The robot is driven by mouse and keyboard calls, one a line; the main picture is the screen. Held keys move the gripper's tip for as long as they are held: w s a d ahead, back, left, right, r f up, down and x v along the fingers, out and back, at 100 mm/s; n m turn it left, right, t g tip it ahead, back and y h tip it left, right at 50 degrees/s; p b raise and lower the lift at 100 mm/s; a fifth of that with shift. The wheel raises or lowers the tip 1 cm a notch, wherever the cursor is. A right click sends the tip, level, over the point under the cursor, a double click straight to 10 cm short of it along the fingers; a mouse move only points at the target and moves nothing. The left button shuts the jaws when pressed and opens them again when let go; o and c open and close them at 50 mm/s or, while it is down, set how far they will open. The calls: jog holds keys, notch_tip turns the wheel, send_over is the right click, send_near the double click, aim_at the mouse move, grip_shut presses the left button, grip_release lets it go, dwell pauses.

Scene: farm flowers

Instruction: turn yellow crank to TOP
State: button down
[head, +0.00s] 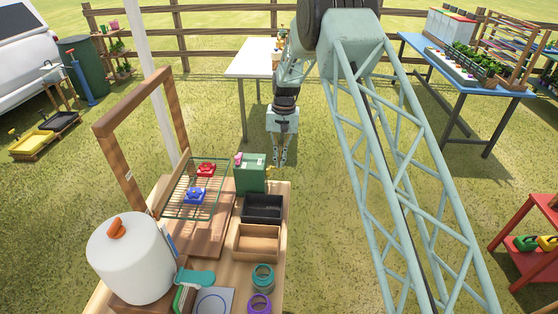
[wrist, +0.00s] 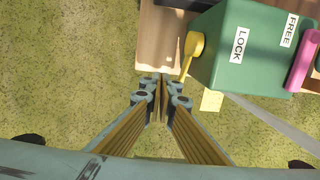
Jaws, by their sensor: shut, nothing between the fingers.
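The green box (head: 250,175) stands at the far end of the wooden bench. In the wrist view the green box (wrist: 250,50) fills the upper right and carries LOCK and FREE labels. The yellow crank (wrist: 191,52) is on its left side there, with its arm slanting down toward the picture's bottom. No TOP marking is readable. My gripper (head: 279,162) is shut and empty, pointing down just right of the box. In the wrist view my gripper (wrist: 160,82) has its tips just left of the crank's lower end; whether they touch I cannot tell.
A pink handle (wrist: 303,60) is on the box's other side. A yellow piece (wrist: 211,100) shows below the box. A wire rack (head: 181,202) with red and blue valve-like knobs and a black tray (head: 262,208) stand near the box. Open grass lies right of the bench.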

jog(key=shift+s+f+p, duration=0.1)
jog(key=shift+f+p, duration=0.35)
jog(key=shift+f, duration=0.45)
jog(key=shift+s+f+g, duration=0.1)
jog(key=shift+f+g, duration=0.4)
jog(key=shift+g, duration=0.2)
